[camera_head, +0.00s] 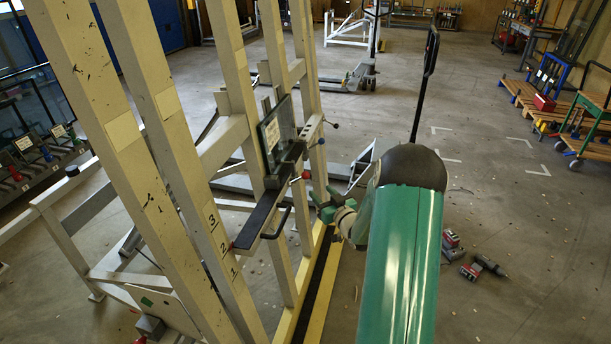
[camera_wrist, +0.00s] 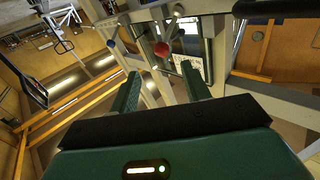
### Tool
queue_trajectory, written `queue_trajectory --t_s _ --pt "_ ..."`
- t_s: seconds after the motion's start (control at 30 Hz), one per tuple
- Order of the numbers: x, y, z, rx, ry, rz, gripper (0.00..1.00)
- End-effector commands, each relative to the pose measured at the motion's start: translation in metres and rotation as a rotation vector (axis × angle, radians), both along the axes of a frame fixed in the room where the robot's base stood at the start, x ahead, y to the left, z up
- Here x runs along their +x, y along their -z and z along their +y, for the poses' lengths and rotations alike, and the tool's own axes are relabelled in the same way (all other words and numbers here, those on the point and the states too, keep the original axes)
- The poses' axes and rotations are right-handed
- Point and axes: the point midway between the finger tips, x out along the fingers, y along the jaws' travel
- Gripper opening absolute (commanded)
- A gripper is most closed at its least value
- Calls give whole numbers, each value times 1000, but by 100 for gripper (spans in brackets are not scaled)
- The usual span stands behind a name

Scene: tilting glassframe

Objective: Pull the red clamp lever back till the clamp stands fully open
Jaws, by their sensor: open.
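The red ball knob of the clamp lever (camera_head: 306,174) shows on the pale frame, beside a dark bar, in the head view. In the wrist view the red knob (camera_wrist: 162,49) lies ahead of the gap between my fingers. My gripper (camera_head: 324,204) is just right of and below the knob in the head view. In the wrist view my gripper (camera_wrist: 161,84) has its two green fingers apart with nothing between them. The knob looks apart from the fingers. The lever's shaft and the clamp's jaw are too small or hidden to judge their position.
The pale tilting frame (camera_head: 170,130) has several uprights, close to my arm. A dark padded bar (camera_head: 262,212) sticks out near my gripper. A yellow floor rail (camera_head: 318,290) runs below. Power tools (camera_head: 470,262) lie on the floor at right; the floor around them is mostly clear.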

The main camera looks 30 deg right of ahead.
Motion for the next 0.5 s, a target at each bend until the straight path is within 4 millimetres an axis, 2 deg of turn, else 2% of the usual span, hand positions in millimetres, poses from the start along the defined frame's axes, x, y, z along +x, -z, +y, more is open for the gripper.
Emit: queue_trajectory --t_s 0.3,0.5 --pt "64 0 -2 -1 -4 -1 47" --pt "99 0 -6 0 -4 0 47"
